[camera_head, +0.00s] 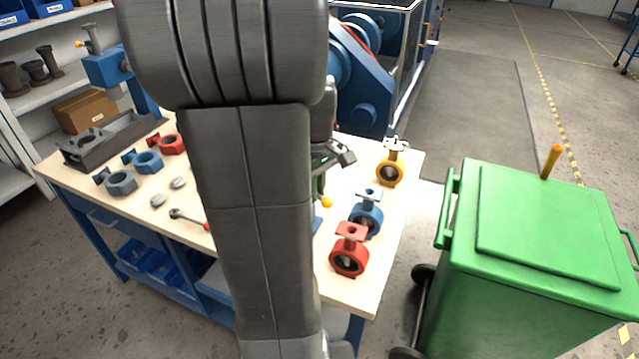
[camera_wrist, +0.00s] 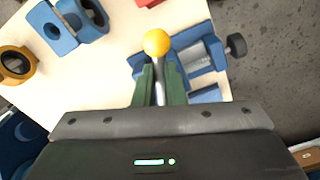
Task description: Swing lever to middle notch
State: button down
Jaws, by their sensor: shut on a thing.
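The lever is a thin grey rod with a yellow ball knob (camera_wrist: 157,43) at its end. In the wrist view its rod runs between the two green fingers of my gripper (camera_wrist: 159,80), which is shut on it just below the knob. The knob also shows in the head view (camera_head: 326,202), beside my arm.
On the wooden workbench (camera_head: 385,225), yellow (camera_head: 391,172), blue (camera_head: 367,217) and red (camera_head: 349,256) valves stand right of my arm. More valves and a blue vise-like tool (camera_head: 107,66) are at the left. A green bin (camera_head: 545,240) stands right of the bench.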

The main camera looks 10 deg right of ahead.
jog(key=shift+s+a+m+p, duration=0.25)
jog(key=shift+a+m, duration=0.4)
jog(key=shift+m, duration=0.25)
jog(key=shift+s+a+m+p, duration=0.2)
jog(key=shift+s+a+m, duration=0.1)
jog(key=shift+a+m, duration=0.5)
jog(key=shift+s+a+m+p, duration=0.25)
jog(key=shift+a+m, duration=0.3)
jog(key=shift+m, duration=0.45)
jog(key=c, duration=1.4)
grip_release()
jog(key=shift+r, duration=0.1)
notch_tip(320, 180, up, 7)
jog(key=p, duration=0.6)
jog(key=shift+f, duration=0.2)
